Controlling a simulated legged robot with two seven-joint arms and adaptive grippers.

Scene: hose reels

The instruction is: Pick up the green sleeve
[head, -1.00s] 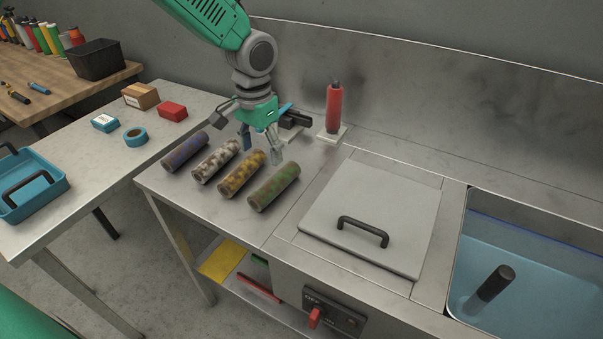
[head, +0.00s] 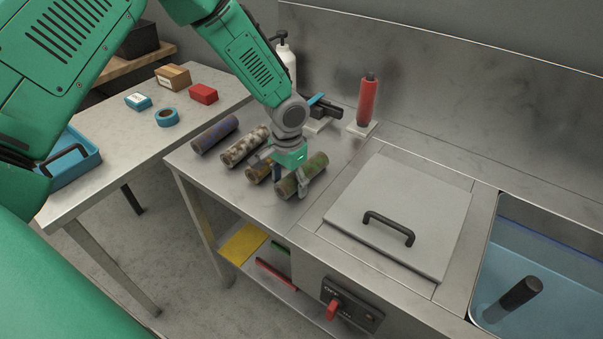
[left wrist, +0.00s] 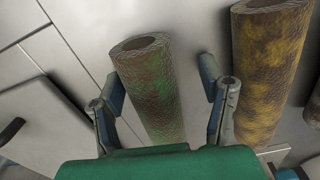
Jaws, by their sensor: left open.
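The green sleeve (head: 316,163) is a mottled green-brown hollow tube lying on the metal worktop, rightmost in a row of sleeves. In the left wrist view the green sleeve (left wrist: 153,90) runs between the two fingers of my left gripper (left wrist: 162,74), with a gap visible on each side. In the head view my left gripper (head: 288,183) is open over the sleeve, pointing down and partly covering it. I cannot tell the exact height of the fingertips. My right gripper is in neither view.
The yellow sleeve (head: 258,172) lies close beside, also in the left wrist view (left wrist: 270,65). A grey-white sleeve (head: 245,147) and a blue sleeve (head: 215,135) lie farther left. A lid with a handle (head: 400,205) is to the right. A red cylinder (head: 367,100) stands behind.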

